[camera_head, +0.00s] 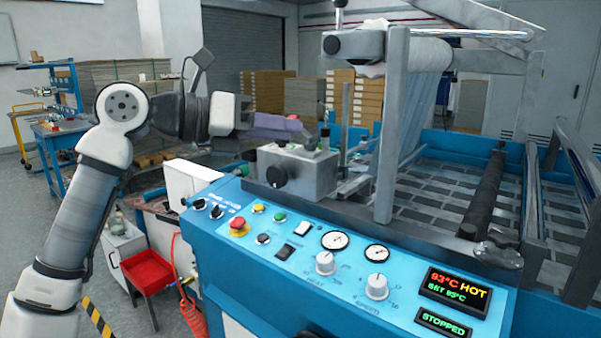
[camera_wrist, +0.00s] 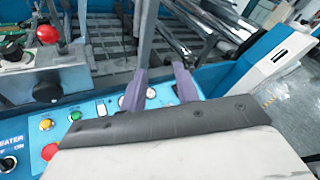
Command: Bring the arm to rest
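My arm reaches in from the left in the head view, bent at the elbow, with the forearm roughly level. My gripper (camera_head: 300,128) is in front of the blue laminating machine's upper left part, close to the grey metal block (camera_head: 297,172) in the picture. In the wrist view my gripper (camera_wrist: 161,72) shows two purple fingers standing apart. Nothing is held between them; the machine's panel and a gauge show through the gap. I cannot tell how far the fingers are from the block.
The blue control panel (camera_head: 345,260) has knobs, gauges and a display (camera_head: 457,290) reading 93°C HOT, with STOPPED below. A metal post (camera_head: 393,125) and a film roll (camera_head: 428,54) stand right of the gripper. A red tray (camera_head: 148,270) and a workbench (camera_head: 58,130) are at left.

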